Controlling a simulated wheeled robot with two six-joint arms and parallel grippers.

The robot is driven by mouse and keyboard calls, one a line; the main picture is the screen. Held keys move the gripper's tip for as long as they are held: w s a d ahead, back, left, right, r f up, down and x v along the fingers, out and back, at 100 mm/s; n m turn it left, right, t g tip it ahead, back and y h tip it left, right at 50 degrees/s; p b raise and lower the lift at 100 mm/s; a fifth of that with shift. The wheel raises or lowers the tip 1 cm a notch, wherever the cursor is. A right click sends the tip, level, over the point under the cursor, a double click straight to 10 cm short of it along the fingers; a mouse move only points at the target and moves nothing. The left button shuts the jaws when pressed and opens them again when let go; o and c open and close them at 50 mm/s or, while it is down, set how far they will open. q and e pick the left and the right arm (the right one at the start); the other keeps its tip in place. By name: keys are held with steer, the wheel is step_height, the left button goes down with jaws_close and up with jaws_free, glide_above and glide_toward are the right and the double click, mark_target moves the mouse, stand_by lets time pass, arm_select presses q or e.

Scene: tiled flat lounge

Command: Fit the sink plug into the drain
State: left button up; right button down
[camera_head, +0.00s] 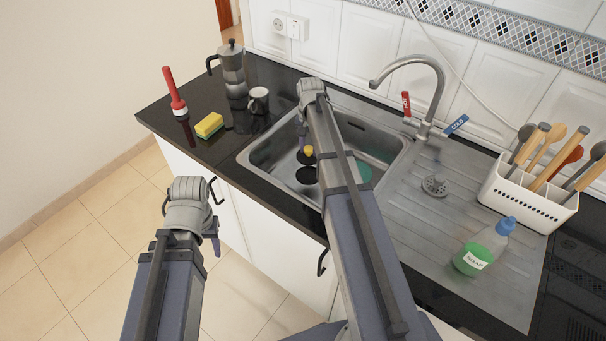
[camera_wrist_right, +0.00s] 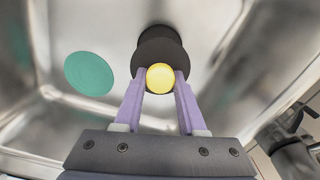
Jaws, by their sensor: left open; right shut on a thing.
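My right gripper (camera_head: 305,140) reaches down into the steel sink basin (camera_head: 275,152). It is shut on the yellow knob (camera_wrist_right: 160,78) of the black sink plug (camera_wrist_right: 147,54). In the head view the plug (camera_head: 306,159) hangs under the fingers, partly hidden by my arm. The dark round drain (camera_head: 306,176) shows just below it there. In the wrist view the drain (camera_wrist_right: 163,33) shows beyond the plug, partly overlapped by it. I cannot tell the height between them. My left gripper (camera_head: 216,245) is open and empty, in front of the counter over the floor.
A teal disc (camera_wrist_right: 90,73) lies in the basin. A tap (camera_head: 437,90) stands behind it. A strainer (camera_head: 435,185), soap bottle (camera_head: 484,247) and utensil rack (camera_head: 525,203) are right. A sponge (camera_head: 209,125), red-handled brush (camera_head: 175,92), cup (camera_head: 259,100) and moka pot (camera_head: 233,70) are left.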

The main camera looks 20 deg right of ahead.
steer(key=shift+s+f, duration=0.1)
steer(key=shift+f, duration=0.15)
step_height(320, 180, down, 10)
steer(key=b, duration=0.9)
steer(key=shift+r+b, duration=0.25)
steer(key=shift+b, duration=0.15)
steer(key=shift+f, duration=0.1)
steer(key=shift+c, duration=2.4)
jaws_free()
step_height(320, 180, up, 12)
steer(key=p, duration=1.2)
